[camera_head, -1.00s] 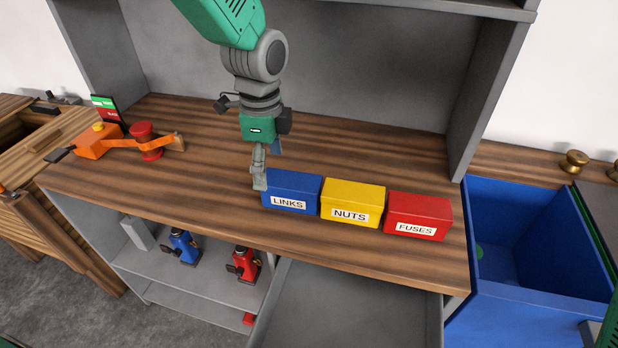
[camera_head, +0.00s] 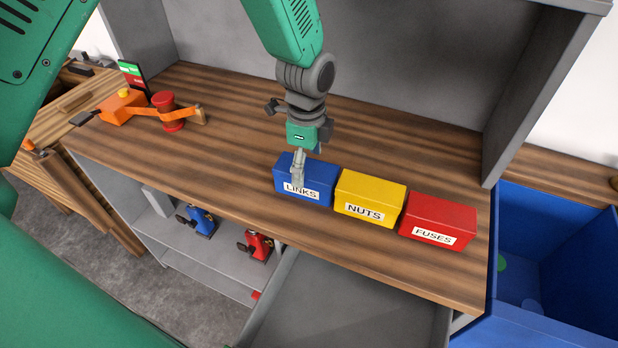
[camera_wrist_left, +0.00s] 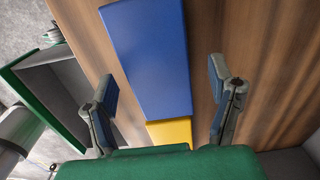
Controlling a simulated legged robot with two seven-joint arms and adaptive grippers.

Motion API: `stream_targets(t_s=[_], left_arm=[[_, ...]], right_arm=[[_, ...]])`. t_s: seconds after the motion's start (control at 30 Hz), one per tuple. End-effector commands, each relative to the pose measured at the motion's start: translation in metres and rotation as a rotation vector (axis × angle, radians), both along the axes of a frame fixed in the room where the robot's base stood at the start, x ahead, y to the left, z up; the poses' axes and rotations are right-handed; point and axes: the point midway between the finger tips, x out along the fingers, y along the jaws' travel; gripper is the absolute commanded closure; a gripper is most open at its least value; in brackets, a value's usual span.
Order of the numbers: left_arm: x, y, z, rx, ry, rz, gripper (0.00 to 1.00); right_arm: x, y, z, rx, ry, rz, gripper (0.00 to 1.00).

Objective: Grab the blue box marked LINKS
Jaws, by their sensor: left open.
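The blue box marked LINKS (camera_head: 320,181) stands on the wooden bench top, at the left end of a row of three boxes. My left gripper (camera_head: 305,165) is open and pointing down at it. One finger shows in front of the box's front face, partly covering the label; the other finger is mostly hidden behind. In the left wrist view the blue box (camera_wrist_left: 150,55) lies between the spread fingers of the left gripper (camera_wrist_left: 163,85), with gaps on both sides. My right gripper is not in view.
The yellow NUTS box (camera_head: 370,197) stands close to the right of the blue box, then the red FUSES box (camera_head: 438,219). An orange belt device (camera_head: 125,107) sits at the bench's left. A blue bin (camera_head: 560,270) stands at right. The bench left of the boxes is clear.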

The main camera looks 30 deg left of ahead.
Motion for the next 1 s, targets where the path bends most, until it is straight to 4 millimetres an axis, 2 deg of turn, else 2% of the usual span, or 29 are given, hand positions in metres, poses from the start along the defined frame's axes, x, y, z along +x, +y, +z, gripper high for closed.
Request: stream_targets(t_s=[0.2,0.3,0.57,0.6,0.67,0.7,0.8,1.0], left_arm=[[0.0,-0.002,-0.035,-0.002,0.005,0.0,0.24],[0.0,-0.001,-0.045,-0.003,0.004,0.001,0.24],[0.0,-0.002,-0.047,-0.001,0.001,0.0,0.24],[0.0,-0.003,-0.047,-0.001,0.001,0.0,0.31],[0.0,-0.003,-0.047,-0.001,0.001,0.0,0.52],[0.0,-0.003,-0.047,-0.001,0.001,0.0,0.66],[0.0,-0.003,-0.047,-0.001,0.001,0.0,1.0],[0.0,-0.002,-0.046,-0.002,-0.001,0.001,1.0]], right_arm=[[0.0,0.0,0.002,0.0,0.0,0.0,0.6],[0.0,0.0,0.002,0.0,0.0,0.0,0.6],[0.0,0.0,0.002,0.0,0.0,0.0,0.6],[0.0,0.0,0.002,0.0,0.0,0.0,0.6],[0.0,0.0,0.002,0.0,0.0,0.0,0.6],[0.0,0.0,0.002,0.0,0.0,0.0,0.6],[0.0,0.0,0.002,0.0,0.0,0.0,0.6],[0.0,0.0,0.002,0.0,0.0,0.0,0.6]])
